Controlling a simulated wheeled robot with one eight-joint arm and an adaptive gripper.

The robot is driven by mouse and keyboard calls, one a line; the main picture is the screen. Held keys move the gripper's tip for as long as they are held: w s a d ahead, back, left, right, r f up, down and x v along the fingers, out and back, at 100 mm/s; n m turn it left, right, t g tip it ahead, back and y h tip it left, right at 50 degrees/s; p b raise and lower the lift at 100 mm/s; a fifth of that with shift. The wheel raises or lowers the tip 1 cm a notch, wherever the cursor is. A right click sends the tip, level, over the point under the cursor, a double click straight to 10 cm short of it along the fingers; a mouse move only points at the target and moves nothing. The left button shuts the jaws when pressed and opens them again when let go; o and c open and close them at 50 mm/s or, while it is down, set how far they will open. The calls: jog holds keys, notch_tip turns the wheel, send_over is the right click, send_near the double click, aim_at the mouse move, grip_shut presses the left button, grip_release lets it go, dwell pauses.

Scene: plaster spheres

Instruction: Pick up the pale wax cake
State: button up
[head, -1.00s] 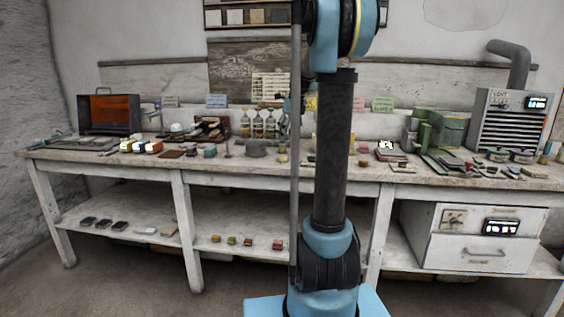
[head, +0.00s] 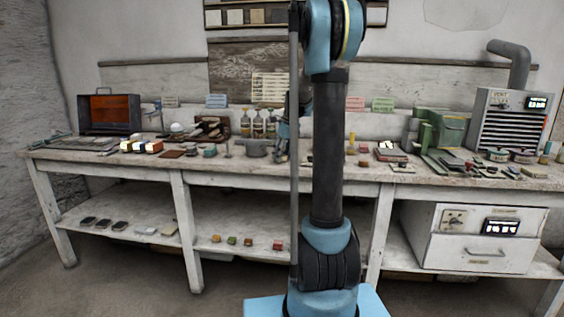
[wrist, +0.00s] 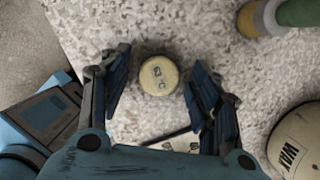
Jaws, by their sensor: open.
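The pale wax cake (wrist: 158,75) is a small round cream disc with dark marks on its top. In the wrist view it lies on the speckled bench top, between and slightly ahead of the two spread fingers. My gripper (wrist: 158,62) is open and empty, with a gap visible on each side of the cake. In the head view my gripper (head: 283,150) is low over the middle of the bench, partly behind my arm. I cannot make out the cake there.
In the wrist view a larger cream round object (wrist: 300,142) is at right, a green and yellow thing (wrist: 268,15) at upper right, and a flat card (wrist: 183,144) below the cake. The bench (head: 110,163) is crowded; a green machine (head: 438,132) stands right.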

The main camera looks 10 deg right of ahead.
jog(key=c, duration=1)
jog(key=shift+r, duration=0.1)
